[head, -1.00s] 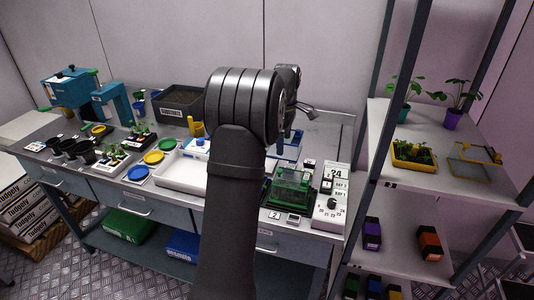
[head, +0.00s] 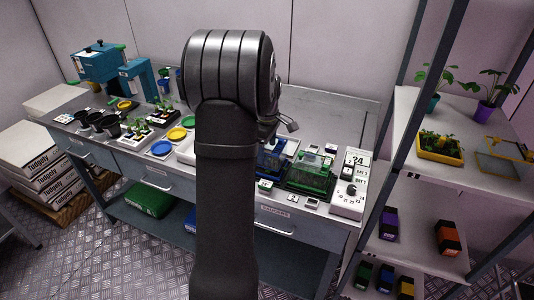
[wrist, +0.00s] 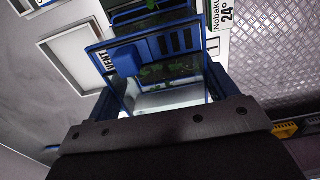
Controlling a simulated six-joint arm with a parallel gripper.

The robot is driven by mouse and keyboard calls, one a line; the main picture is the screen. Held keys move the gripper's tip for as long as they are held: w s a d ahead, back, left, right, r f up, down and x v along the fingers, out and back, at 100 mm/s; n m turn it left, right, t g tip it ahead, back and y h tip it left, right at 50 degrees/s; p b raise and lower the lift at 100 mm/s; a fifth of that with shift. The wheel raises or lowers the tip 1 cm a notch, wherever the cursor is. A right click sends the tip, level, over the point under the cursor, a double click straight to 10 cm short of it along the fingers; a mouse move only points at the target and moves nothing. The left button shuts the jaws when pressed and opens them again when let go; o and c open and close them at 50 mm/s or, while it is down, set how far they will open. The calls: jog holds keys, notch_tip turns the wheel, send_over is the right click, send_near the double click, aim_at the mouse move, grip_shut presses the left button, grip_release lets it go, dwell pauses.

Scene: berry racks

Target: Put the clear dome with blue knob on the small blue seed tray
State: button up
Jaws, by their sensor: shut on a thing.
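The clear dome (wrist: 185,42), with a blue frame, a blue knob (wrist: 125,61) and a VENT label, shows in the wrist view just ahead of my gripper (wrist: 160,112). My gripper is shut on it; the exact contact is hard to see. Green seedlings and a blue-edged tray (wrist: 150,17) show behind and through the dome in the wrist view. In the head view, blue parts (head: 270,166) show on the bench right of my arm, left of the green-based dome. My arm hides the gripper there. Whether the dome touches the tray cannot be told.
A green-based clear dome (head: 312,172) stands close on the right, beside a white calendar panel (head: 352,185). Small label cards (head: 312,201) lie in front. White-rimmed square trays (wrist: 75,55) show at left in the wrist view. A shelf rack (head: 440,175) stands at right.

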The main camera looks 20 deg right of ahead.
jog(key=shift+f, duration=1.25)
jog(key=shift+f, duration=0.2)
jog(key=o, duration=1)
notch_tip(320, 180, up, 12)
jog(key=shift+r, duration=0.2)
jog(key=shift+f, duration=0.1)
notch_tip(320, 180, down, 12)
jog(key=shift+r, duration=2.2)
